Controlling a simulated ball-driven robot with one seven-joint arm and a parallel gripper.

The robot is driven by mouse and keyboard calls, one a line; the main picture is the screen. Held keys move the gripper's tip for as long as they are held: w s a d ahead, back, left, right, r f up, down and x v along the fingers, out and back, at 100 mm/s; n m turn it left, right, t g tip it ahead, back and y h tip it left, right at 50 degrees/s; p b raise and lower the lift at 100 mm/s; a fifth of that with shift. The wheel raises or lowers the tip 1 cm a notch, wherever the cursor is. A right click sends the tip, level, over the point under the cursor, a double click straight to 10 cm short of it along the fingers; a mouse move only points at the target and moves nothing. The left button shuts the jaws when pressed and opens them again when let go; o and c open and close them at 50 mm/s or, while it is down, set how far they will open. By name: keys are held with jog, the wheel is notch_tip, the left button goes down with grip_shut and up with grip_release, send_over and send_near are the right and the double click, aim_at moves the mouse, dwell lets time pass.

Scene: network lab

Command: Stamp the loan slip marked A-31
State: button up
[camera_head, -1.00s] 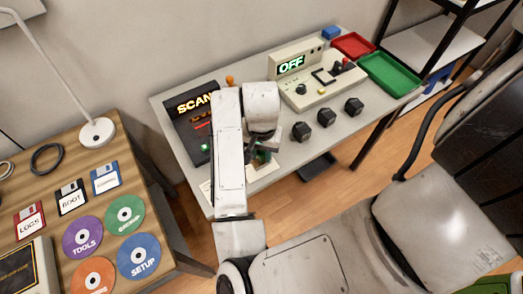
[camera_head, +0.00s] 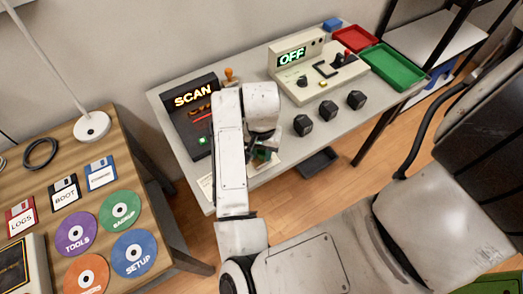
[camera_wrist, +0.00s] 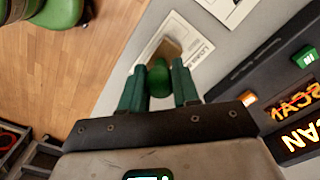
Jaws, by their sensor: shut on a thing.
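My gripper (camera_wrist: 158,82) is shut on a stamp with a green rounded handle (camera_wrist: 159,76) and a brown base (camera_wrist: 167,49). The stamp is over a white loan slip (camera_wrist: 192,37) near the table edge in the wrist view. I cannot tell whether its base touches the slip. The slip's print reads "LOAN", and the rest is hidden or too small to read. A second white paper (camera_wrist: 229,7) lies at the top of that view. In the head view my gripper (camera_head: 262,156) is partly hidden by my arm, and a pale slip edge (camera_head: 207,186) shows left of the arm.
A black SCAN device (camera_head: 190,116) stands left of my arm, with an orange-handled stamp (camera_head: 229,75) behind. A console reading OFF (camera_head: 292,57), several black knobs, a red tray (camera_head: 355,38) and a green tray (camera_head: 398,68) are to the right. A side table holds disks and discs.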

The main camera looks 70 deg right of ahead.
jog(key=shift+f+b, duration=0.5)
jog(key=shift+f, duration=0.1)
dwell(1.4)
jog(key=shift+r, duration=0.1)
jog(key=shift+r+p, duration=2.95)
jog(key=shift+r, duration=0.55)
